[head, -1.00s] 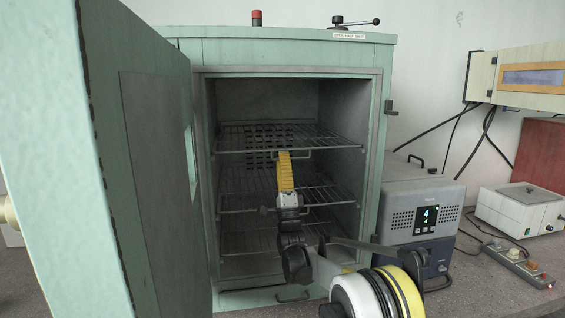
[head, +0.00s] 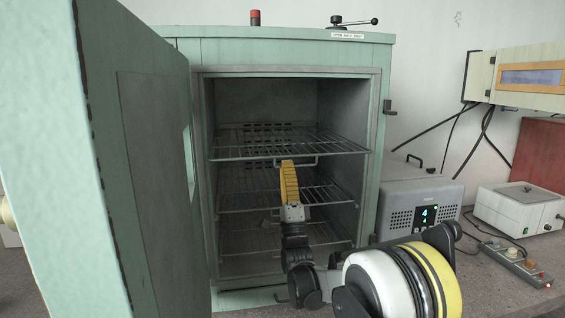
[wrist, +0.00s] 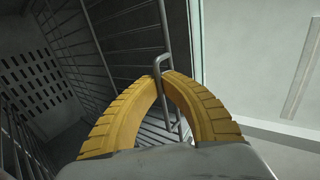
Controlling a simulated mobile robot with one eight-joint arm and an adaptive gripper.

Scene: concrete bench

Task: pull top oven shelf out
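The top oven shelf (head: 330,147) is a wire rack inside the open green oven (head: 290,55). Its front edge reaches the oven's front opening. A wire handle (head: 308,164) hangs at the middle of that front edge. My gripper (head: 287,163) has yellow ribbed fingers and comes from below and in front. In the wrist view, the fingertips of my gripper (wrist: 161,80) meet around the bar of the handle (wrist: 166,40). The fingers hide part of the handle.
The oven door (head: 150,180) stands open at the left. Lower wire shelves (head: 245,207) sit beneath the top one. A grey unit with a display (head: 408,200) stands right of the oven, and a white box (head: 520,205) is farther right.

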